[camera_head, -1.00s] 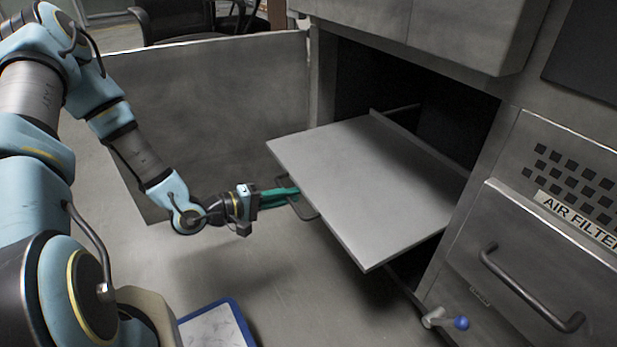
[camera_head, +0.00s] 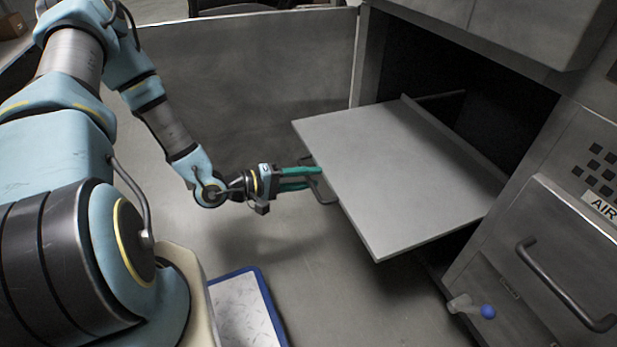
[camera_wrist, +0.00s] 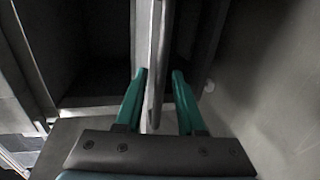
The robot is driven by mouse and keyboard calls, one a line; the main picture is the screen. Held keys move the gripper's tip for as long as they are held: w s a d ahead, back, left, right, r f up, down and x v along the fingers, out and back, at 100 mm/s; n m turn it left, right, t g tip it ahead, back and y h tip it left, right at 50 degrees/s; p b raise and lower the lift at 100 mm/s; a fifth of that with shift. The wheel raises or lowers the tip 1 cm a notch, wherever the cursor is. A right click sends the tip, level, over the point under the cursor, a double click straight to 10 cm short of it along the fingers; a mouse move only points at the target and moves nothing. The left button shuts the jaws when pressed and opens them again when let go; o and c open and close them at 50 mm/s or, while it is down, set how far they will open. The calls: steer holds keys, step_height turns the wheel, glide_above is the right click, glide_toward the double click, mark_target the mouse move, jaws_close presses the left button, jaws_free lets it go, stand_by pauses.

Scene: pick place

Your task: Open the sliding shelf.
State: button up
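The sliding shelf (camera_head: 400,180) is a flat grey plate standing well out of a dark opening in the metal cabinet. A thin loop handle (camera_head: 326,196) is at its front edge. My gripper (camera_head: 312,178) has green fingers and is at this front edge, by the handle. In the wrist view the fingers of my gripper (camera_wrist: 158,72) are spread apart. A narrow grey strip, the shelf (camera_wrist: 158,45) or its handle seen edge-on, runs between them with a gap on both sides. I cannot tell whether either finger touches the handle.
A large open metal door panel (camera_head: 240,85) stands behind my arm. At right are a drawer front with a bar handle (camera_head: 565,285) and a blue-knobbed lever (camera_head: 487,311). A blue-rimmed tray (camera_head: 245,310) lies on the floor below. Floor between tray and shelf is clear.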

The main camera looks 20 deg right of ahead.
steer(key=p+v, duration=0.3)
steer(key=v, duration=0.7)
steer(key=shift+a, duration=0.35)
steer(key=shift+w, duration=0.1)
